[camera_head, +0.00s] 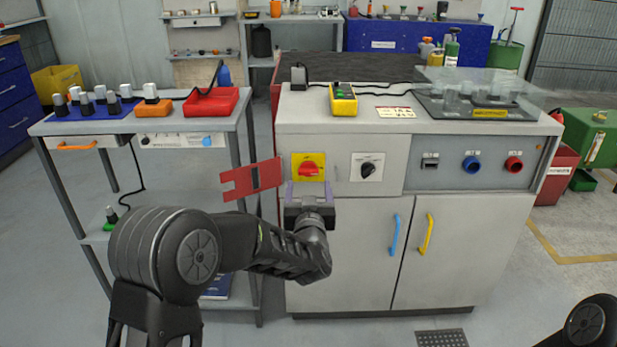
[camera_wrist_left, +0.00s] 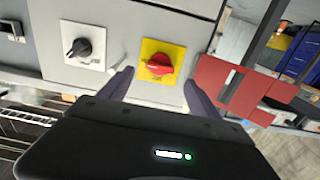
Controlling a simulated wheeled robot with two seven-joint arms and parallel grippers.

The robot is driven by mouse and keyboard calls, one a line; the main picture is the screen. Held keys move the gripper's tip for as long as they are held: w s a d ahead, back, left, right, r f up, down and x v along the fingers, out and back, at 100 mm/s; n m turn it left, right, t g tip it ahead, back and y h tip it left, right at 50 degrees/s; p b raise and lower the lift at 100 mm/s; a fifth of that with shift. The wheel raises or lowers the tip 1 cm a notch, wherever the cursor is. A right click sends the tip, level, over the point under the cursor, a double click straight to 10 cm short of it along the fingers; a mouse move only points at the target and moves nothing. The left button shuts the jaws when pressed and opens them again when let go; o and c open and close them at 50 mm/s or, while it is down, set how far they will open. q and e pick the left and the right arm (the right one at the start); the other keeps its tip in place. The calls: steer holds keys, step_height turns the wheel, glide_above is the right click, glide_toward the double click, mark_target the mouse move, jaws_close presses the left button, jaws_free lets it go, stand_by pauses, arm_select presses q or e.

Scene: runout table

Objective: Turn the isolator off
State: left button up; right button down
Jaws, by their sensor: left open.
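The isolator is a red rotary knob (camera_head: 309,169) on a yellow plate (camera_head: 296,159), on the front of the grey cabinet. It also shows in the left wrist view as a red knob (camera_wrist_left: 159,65) on its yellow plate (camera_wrist_left: 149,47). In the head view the knob's grip looks roughly horizontal. My left gripper (camera_head: 309,190) is open and empty, just in front of and slightly below the knob. In the left wrist view its two fingers (camera_wrist_left: 158,90) stand apart with the knob between and beyond their tips, seemingly not touching it. My right gripper is out of view.
A black selector knob (camera_head: 368,169) on a white plate sits right of the isolator. A red notched plate (camera_head: 252,179) juts out to its left, close to my left gripper. Blue (camera_head: 394,234) and yellow (camera_head: 426,234) door handles are below right. A side table (camera_head: 150,125) stands left.

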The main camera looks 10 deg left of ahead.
mark_target(308, 174)
arm_select(q)
steer(key=x, duration=0.6)
steer(key=shift+w+a+b, duration=0.1)
steer(key=shift+w+b, duration=0.25)
steer(key=shift+c, duration=0.4)
steer(key=c, duration=1.3)
